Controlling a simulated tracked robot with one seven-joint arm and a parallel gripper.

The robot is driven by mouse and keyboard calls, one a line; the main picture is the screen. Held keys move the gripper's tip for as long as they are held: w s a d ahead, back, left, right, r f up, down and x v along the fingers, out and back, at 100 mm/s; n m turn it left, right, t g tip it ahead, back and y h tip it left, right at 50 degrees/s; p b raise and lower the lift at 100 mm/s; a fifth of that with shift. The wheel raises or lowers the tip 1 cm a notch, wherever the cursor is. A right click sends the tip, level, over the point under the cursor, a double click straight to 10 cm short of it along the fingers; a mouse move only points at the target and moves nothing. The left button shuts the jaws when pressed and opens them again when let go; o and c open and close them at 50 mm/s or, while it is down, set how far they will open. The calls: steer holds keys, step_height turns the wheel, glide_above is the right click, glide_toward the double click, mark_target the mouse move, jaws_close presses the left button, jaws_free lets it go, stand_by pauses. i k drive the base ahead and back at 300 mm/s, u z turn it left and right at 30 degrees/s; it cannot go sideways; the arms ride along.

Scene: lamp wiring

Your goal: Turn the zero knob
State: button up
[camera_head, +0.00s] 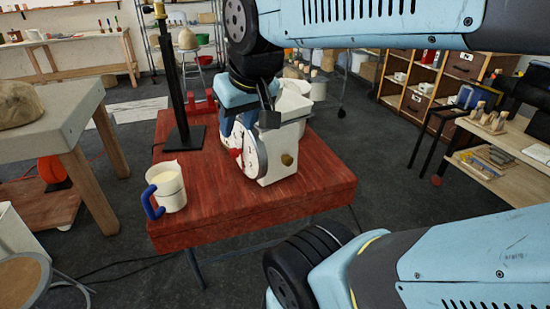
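A white scale (277,158) stands on the red wooden table (320,178), with its round dial (250,155) facing left. A small brass-coloured knob (287,160) sits on its right-hand face; I take this for the zero knob. A small red part (237,153) shows at the dial's left edge. My gripper (268,118) is dark and hangs over the top of the scale, above and left of the brass knob and apart from it. Its fingertips are small and partly merge with the scale top, so their opening and any contact are unclear.
A white jug (168,186) with a blue handle stands at the table's left front. A black lamp stand (183,100) rises behind it. A pale container (295,100) is by the scale's top. The table's right front is clear.

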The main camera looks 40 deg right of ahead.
mark_target(287, 160)
steer(key=z, duration=0.2)
steer(key=k, duration=1.15)
steer(key=u, duration=0.2)
